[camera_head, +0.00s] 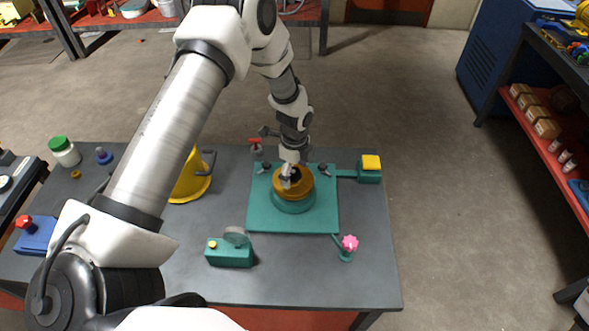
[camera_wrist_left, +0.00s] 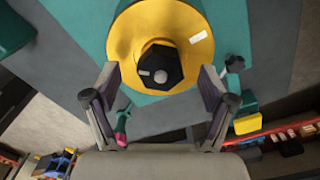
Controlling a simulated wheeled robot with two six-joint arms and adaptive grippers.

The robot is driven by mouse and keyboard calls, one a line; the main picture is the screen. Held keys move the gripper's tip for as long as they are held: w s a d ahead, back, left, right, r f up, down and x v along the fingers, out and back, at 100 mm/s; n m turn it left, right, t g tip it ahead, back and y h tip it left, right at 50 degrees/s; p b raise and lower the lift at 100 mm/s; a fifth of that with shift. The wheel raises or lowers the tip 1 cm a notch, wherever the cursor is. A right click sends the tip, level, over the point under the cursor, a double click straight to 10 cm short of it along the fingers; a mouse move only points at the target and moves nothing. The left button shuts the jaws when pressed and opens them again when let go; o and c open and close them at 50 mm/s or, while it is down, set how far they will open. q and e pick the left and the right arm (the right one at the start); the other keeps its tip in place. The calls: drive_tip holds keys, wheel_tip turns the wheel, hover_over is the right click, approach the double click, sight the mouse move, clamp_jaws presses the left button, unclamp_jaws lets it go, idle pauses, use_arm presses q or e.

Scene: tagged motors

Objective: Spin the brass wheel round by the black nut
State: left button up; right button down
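The brass wheel (camera_head: 305,184) sits on a round teal base on a square teal plate (camera_head: 261,215). In the left wrist view the wheel (camera_wrist_left: 127,38) shows a white mark at its upper right. The black nut (camera_wrist_left: 160,67) stands at the wheel's centre with a grey round top. My left gripper (camera_head: 289,180) is over the wheel, pointing down. In the left wrist view its two fingers are spread on either side of the nut, with a gap on each side. In the head view the gripper partly hides the nut. My right gripper is not in view.
A green block with a yellow top (camera_head: 371,163) is right of the plate. A pink knob (camera_head: 350,243) and a teal box with a yellow button (camera_head: 230,254) are nearer the front. A yellow funnel-like object (camera_head: 188,183) stands left. The table's front right is clear.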

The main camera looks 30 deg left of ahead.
use_arm(q)
drive_tip(key=c, duration=1)
drive_tip(key=m+b, duration=0.1)
drive_tip(key=m, duration=0.2)
drive_tip(key=shift+f+b, duration=0.25)
drive_tip(key=shift+b, duration=0.15)
drive_tip(key=shift+m+b, duration=0.35)
drive_tip(key=shift+m, duration=0.75)
drive_tip(key=m, duration=0.2)
drive_tip(key=m+b, duration=0.1)
drive_tip(key=m, duration=0.1)
drive_tip(key=shift+s+r+m, duration=0.15)
drive_tip(key=shift+m, duration=0.15)
drive_tip(key=m, duration=0.5)
drive_tip(key=shift+s+a+r, duration=0.1)
drive_tip(key=shift+a, duration=0.05)
drive_tip(key=o, duration=1.1)
drive_tip(key=shift+o, duration=0.2)
